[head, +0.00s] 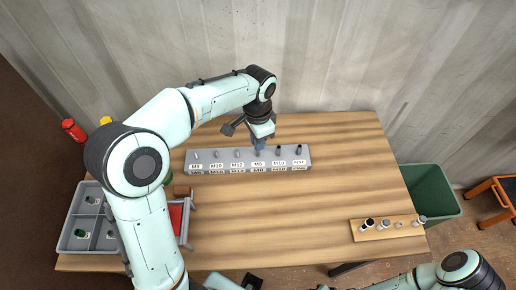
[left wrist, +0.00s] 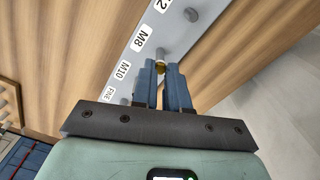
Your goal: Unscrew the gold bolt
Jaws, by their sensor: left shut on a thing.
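The grey bolt rack (head: 225,169) lies on the wooden table, with a row of bolts standing along its top and white size labels on its front. My left gripper (head: 259,147) points down at the fourth position from the left. In the left wrist view my left gripper (left wrist: 164,82) is shut, with a small gold bolt (left wrist: 160,67) at its fingertips, beside a label that reads M8. The fingers partly hide the bolt. I cannot tell how far its thread sits in the rack (left wrist: 185,35). My right gripper is out of view.
A grey divided tray (head: 70,244) with small parts stands at the left table edge, near a red caddy (head: 175,217). A wooden board (head: 387,235) with several fittings lies at the front right. A green bin (head: 437,190) stands beyond. The table's middle is clear.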

